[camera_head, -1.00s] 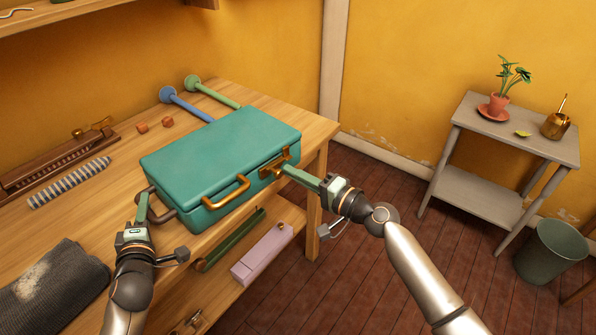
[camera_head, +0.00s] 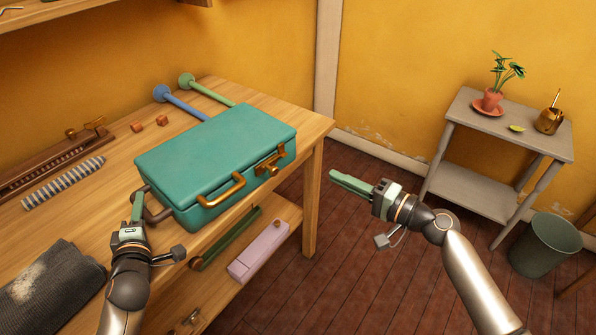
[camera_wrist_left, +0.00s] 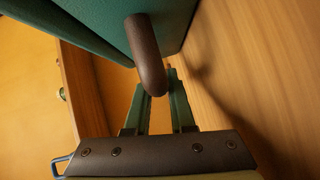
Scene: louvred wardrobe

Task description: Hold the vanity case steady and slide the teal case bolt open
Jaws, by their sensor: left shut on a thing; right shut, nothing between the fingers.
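The teal vanity case (camera_head: 215,150) lies flat and closed on the wooden table, near its front right corner. A brass carry handle (camera_head: 222,190) and a brass bolt (camera_head: 271,162) are on its front; the bolt's exact position is too small to tell. My left gripper (camera_head: 139,196) is shut on the dark side handle (camera_head: 156,213) at the case's left end. In the left wrist view the side handle (camera_wrist_left: 146,55) sits at the gripper's fingertips (camera_wrist_left: 160,90). My right gripper (camera_head: 334,177) is shut and empty, over the floor right of the case, clear of the bolt.
Behind the case lie a blue rod (camera_head: 185,104) and a green rod (camera_head: 208,90). A striped roll (camera_head: 63,184), small blocks and a grey cloth (camera_head: 52,285) lie to the left. A pink box (camera_head: 258,252) is on the shelf below. Open floor surrounds my right gripper.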

